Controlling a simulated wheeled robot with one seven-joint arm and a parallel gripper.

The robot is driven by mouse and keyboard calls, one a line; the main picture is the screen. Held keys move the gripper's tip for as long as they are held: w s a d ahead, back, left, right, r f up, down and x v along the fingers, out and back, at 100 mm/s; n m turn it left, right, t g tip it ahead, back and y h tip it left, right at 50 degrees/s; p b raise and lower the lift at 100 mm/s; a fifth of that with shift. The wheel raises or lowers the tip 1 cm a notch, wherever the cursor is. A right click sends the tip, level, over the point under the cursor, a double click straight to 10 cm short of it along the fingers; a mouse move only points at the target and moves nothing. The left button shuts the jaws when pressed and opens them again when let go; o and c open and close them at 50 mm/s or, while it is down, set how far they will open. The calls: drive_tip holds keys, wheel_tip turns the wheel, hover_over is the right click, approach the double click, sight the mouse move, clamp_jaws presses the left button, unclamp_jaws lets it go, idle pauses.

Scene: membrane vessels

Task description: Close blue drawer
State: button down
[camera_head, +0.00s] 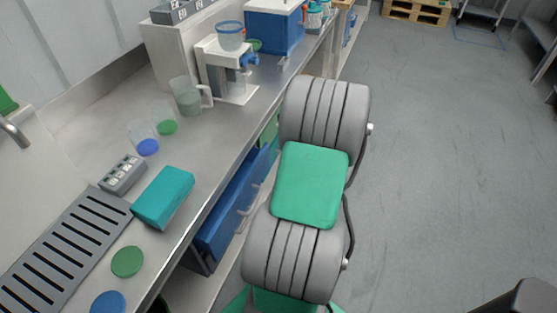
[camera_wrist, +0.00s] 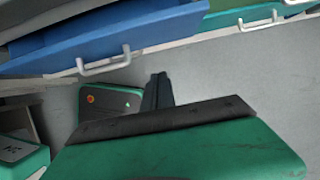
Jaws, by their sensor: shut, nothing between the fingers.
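The blue drawer (camera_head: 232,208) is under the steel bench, left of my arm in the head view. Its front appears to stand out past the bench edge; how far is unclear. It also shows across the top left of the wrist view (camera_wrist: 150,32), with its pale handle (camera_wrist: 104,62) on the lower part of the front. My gripper (camera_wrist: 158,84) shows as dark fingers in the wrist view, shut and empty. In that picture it is below and right of the handle, apparently apart from it. In the head view my gripper is hidden by my arm.
A green drawer (camera_wrist: 240,19) is beside the blue one. On the bench (camera_head: 92,130) are a teal box (camera_head: 163,197), a grey rack (camera_head: 122,175), a jug (camera_head: 187,97), a dispenser and round lids. The floor (camera_head: 450,160) at right is clear.

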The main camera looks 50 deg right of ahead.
drive_tip(key=w+a+f, duration=0.2)
drive_tip(key=w+f, duration=0.4)
drive_tip(key=shift+w+a+f, duration=0.15)
drive_tip(key=shift+a+f, duration=0.05)
